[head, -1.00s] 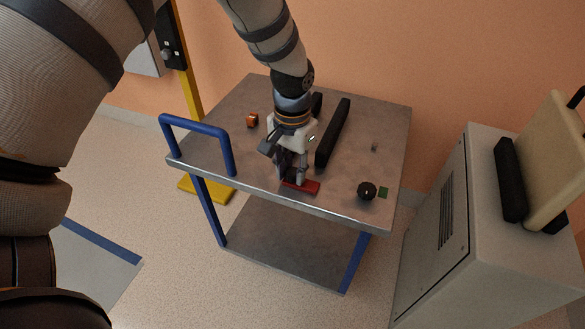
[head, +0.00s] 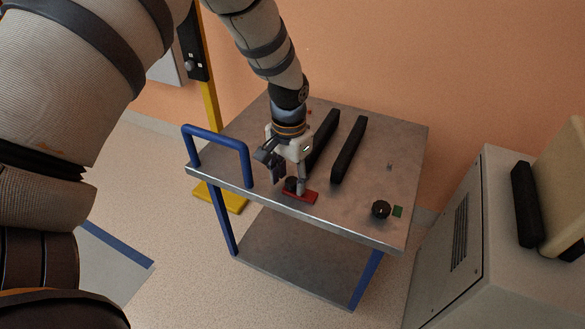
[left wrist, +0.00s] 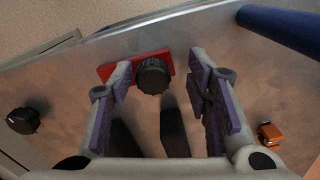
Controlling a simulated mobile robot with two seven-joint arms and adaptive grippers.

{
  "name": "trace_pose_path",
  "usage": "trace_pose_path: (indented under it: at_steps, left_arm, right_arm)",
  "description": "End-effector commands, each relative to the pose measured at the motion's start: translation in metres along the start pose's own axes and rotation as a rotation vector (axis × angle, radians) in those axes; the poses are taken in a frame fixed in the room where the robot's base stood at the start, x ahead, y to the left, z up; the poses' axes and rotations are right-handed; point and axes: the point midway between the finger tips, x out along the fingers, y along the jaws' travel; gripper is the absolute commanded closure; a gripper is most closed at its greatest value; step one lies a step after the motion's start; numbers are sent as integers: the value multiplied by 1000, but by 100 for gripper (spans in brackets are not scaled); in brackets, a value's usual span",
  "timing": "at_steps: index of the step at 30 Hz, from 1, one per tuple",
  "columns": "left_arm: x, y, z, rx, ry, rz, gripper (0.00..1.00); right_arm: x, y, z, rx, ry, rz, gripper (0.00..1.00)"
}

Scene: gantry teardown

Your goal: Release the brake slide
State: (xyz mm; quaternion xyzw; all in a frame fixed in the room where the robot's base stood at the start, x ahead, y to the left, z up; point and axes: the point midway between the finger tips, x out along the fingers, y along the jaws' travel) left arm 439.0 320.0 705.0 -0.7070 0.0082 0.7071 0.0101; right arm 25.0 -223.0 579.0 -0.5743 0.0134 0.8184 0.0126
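The brake slide is a red plate (head: 313,197) with a round black knob (head: 290,185), at the cart top's front edge. In the left wrist view the red plate (left wrist: 106,73) lies flat, with the black knob (left wrist: 152,76) on it. My left gripper (head: 287,182) points down over the slide. In the left wrist view its fingers (left wrist: 160,82) are spread to either side of the knob, with gaps visible, so it is open and empty. The fingers partly hide the plate. My right gripper is in no view.
Another black knob (head: 381,209) and a green square (head: 397,212) are at the front right. Two black bars (head: 348,150) lie behind the slide. A blue handle (head: 217,142) rises at the left; an orange block (left wrist: 269,133) is nearby. A grey cabinet (head: 480,235) stands right.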

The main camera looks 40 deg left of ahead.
Motion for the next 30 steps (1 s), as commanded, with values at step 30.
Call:
trace_pose_path:
  at_steps: [30]
  left_arm:
    - [-120,0,0,-1,-1,1,54]
  right_arm:
    - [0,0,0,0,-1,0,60]
